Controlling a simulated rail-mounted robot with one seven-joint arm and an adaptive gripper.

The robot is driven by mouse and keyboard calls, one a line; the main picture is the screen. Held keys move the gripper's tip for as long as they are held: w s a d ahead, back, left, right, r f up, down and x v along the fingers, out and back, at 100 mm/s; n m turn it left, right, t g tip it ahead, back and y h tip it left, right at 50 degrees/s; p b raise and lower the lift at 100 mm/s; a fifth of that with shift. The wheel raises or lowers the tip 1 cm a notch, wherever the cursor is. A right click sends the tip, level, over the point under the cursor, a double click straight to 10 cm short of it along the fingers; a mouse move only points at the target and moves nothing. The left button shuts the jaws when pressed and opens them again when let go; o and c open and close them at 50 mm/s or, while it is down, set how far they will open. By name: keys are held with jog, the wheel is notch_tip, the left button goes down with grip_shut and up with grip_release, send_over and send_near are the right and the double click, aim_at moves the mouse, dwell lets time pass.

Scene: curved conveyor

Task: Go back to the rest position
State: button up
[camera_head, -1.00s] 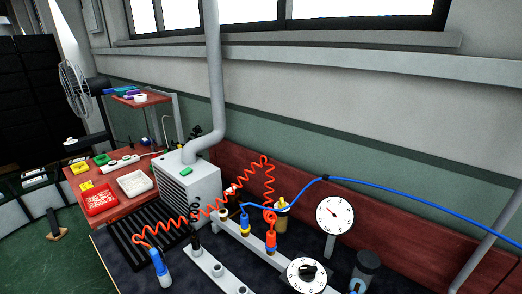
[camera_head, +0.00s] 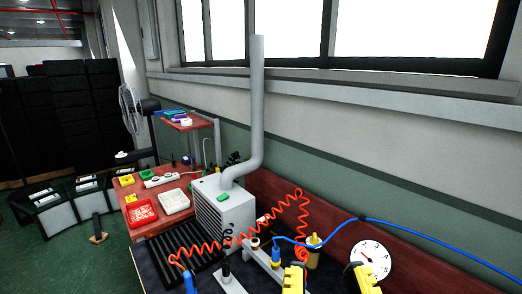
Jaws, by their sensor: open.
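The yellow and black fingers of my gripper (camera_head: 328,278) show at the bottom edge, right of the middle. They stand apart, open, with nothing seen between them. They are in front of the dark bench, below the brass-yellow fitting (camera_head: 314,252) and near the white dial gauge (camera_head: 370,261). The rest of my arm and the gripper body are out of view. No marker of a rest position is visible.
Coiled orange hose (camera_head: 240,240) and a blue hose (camera_head: 430,238) cross above the bench. A grey box with a vertical pipe (camera_head: 258,110) stands left of the gripper. A red table (camera_head: 133,197) with trays is farther left.

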notch_tip(320, 180, up, 35)
jog(key=p, duration=3.2)
notch_tip(320, 180, down, 36)
jog(key=b, duration=3.6)
jog(key=shift+w+f, duration=0.1)
jog(key=shift+f, duration=0.05)
